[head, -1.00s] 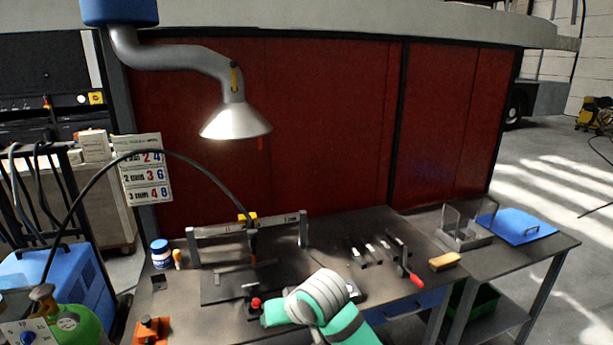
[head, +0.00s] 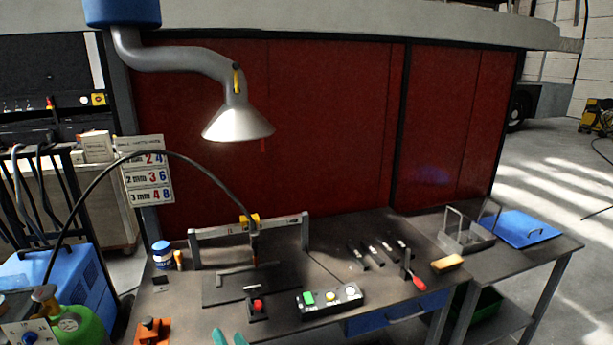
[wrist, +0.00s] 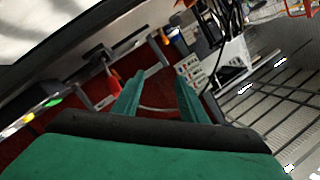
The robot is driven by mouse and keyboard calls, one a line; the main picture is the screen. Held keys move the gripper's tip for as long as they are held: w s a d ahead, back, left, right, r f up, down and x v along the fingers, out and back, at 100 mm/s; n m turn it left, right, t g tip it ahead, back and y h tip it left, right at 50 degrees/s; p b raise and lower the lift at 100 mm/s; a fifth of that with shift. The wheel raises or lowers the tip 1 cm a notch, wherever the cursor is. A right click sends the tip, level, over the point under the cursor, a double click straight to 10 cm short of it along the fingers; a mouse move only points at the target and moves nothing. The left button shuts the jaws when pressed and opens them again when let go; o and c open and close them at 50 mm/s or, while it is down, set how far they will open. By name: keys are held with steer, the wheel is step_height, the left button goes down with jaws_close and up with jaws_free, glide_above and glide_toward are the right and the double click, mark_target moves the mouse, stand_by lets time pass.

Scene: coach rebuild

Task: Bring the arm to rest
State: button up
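My gripper (head: 229,337) shows only as two teal fingertips at the bottom edge of the head view, in front of the workbench's near side. The rest of my arm is out of that view. In the wrist view my gripper (wrist: 159,78) has its two teal fingers spread apart with nothing between them. The wrist view is tilted, with the bench items and the price-like number chart (wrist: 190,70) beyond the fingers.
The workbench (head: 330,255) carries a control box (head: 329,299) with green and yellow buttons, a red-knobbed fixture (head: 257,306), a red-handled clamp (head: 415,277) and an orange block (head: 152,330). A lamp-like hood (head: 238,122) hangs above. A green cylinder (head: 68,322) stands at left.

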steer(key=s+d+f+m+t+h, duration=0.1)
steer(key=s+d+f+m+h, duration=0.1)
steer(key=s+d+f+h, duration=0.45)
steer(key=s+d+f+m+t+h, duration=0.1)
steer(key=s+d+f+m, duration=0.15)
steer(key=s+f, duration=0.8)
steer(key=s+d+r+n, duration=0.1)
steer(key=s+d+n, duration=0.1)
steer(key=s, duration=0.6)
steer(key=s+d+r+n+h, duration=0.1)
steer(key=s+d, duration=0.3)
steer(key=s, duration=0.4)
steer(key=s+d+r+n, duration=0.2)
steer(key=s+d+n, duration=0.1)
steer(key=s, duration=0.4)
steer(key=shift+s+r+h, duration=0.35)
steer(key=shift+s, duration=0.05)
